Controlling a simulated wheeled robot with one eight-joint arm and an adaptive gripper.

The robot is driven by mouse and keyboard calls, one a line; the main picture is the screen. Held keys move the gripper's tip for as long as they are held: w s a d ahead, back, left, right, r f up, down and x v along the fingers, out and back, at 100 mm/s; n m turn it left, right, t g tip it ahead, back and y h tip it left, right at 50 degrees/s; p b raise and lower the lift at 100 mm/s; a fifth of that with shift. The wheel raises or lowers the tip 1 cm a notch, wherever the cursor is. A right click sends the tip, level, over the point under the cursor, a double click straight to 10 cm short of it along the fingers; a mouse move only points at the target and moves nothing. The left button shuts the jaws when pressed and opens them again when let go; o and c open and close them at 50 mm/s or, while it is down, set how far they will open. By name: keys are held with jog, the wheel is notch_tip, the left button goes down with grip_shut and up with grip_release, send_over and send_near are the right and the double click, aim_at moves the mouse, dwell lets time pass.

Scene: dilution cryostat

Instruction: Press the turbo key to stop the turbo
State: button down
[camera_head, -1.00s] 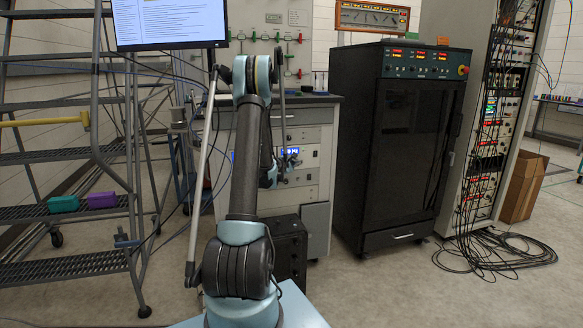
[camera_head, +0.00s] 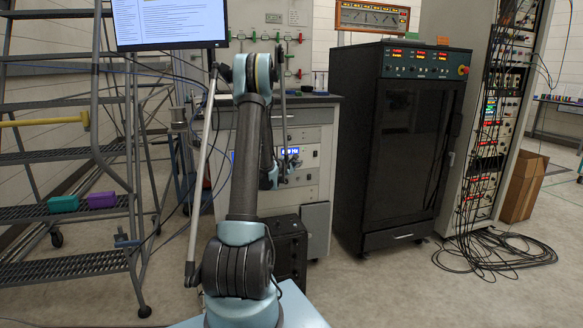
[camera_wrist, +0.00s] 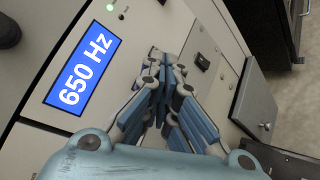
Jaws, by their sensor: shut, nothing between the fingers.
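The turbo controller's blue display (camera_wrist: 83,71) reads 650 Hz in the wrist view, tilted; it shows small in the head view (camera_head: 291,151). A small lit green lamp (camera_wrist: 121,17) sits beside it. My gripper (camera_wrist: 167,68) is shut and empty, its fingertips in front of the pale panel (camera_wrist: 45,140) to the right of the display. Whether the tips touch the panel I cannot tell. A small black switch (camera_wrist: 203,61) shows on the panel right of the fingers. I cannot make out the turbo key; the fingers cover part of the panel.
A black cabinet (camera_head: 400,150) with red readouts stands right of the bench. A rack (camera_head: 490,120) with hanging cables is beyond it, and loose cables (camera_head: 495,250) lie on the floor. A grey step ladder (camera_head: 70,205) stands at left. A monitor (camera_head: 170,22) hangs above.

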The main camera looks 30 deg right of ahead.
jog(key=s, duration=0.2)
jog(key=s+a, duration=0.1)
jog(key=s, duration=0.1)
jog(key=shift+s, duration=0.4)
dwell(0.6)
jog(key=s+a+r+m+g+y, duration=0.1)
jog(key=s+a+r+m+y, duration=0.2)
jog(key=a, duration=0.6)
jog(key=s+a+r+m+y, duration=0.1)
jog(key=s+a+r+m, duration=0.1)
jog(key=s+a, duration=0.45)
jog(key=s+a+r+m+g+y, duration=0.1)
jog(key=s+a+r+m, duration=0.15)
jog(key=a, duration=0.75)
jog(key=s+a+f+m+g+y, duration=0.2)
jog(key=s+a+f+y, duration=0.2)
jog(key=s+a, duration=0.9)
jog(key=s+a+f+m+g+y, duration=0.2)
jog(key=s+a+f+m+y, duration=0.1)
jog(key=s+a, duration=1)
jog(key=shift+s+a+f+y, duration=0.2)
jog(key=shift+s+f+y, duration=0.25)
jog(key=shift+s, duration=0.45)
